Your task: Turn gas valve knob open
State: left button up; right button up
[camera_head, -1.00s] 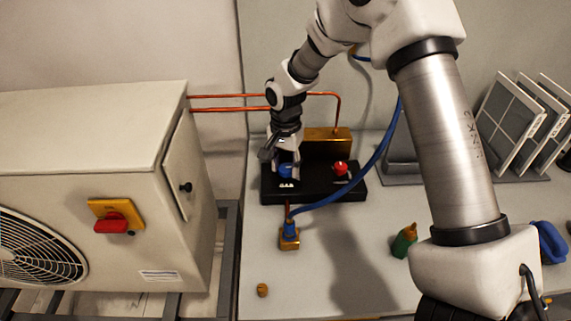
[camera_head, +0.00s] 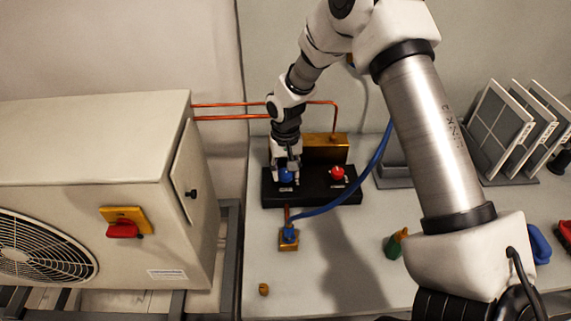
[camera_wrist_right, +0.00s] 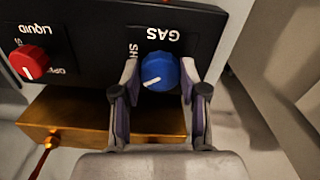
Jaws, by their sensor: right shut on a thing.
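The blue gas knob (camera_head: 286,175) sits on the left of the black valve panel (camera_head: 318,192). In the right wrist view the blue knob (camera_wrist_right: 160,70) lies under the upside-down word GAS, and its white pointer line slants toward the lower left of the picture. My right gripper (camera_head: 287,172) comes down on the knob from above. In the wrist view its two fingers (camera_wrist_right: 160,82) stand on either side of the knob, shut on it. Part of the lettering beside the knob is hidden by a finger. My left gripper is not in view.
A red knob (camera_head: 337,173), labelled LIQUID in the wrist view, sits right of the blue one. A brass block (camera_head: 325,150) stands behind the panel. A blue hose (camera_head: 345,200) runs in front. A green bottle (camera_head: 393,246) and an outdoor unit (camera_head: 90,150) stand nearby.

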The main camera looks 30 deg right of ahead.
aim_at(285, 173)
jog(key=n+p, duration=0.2)
jog(key=n, duration=0.3)
jog(key=shift+n, duration=0.3)
jog(key=n+p, duration=0.1)
jog(key=n, duration=0.4)
jog(key=shift+d, duration=0.1)
jog(key=shift+f+p, duration=0.1)
jog(key=shift+p, duration=0.2)
jog(key=o, duration=1.1)
jog(key=shift+o, duration=0.2)
jog(key=shift+w, duration=0.1)
notch_tip(285, 173, up, 12)
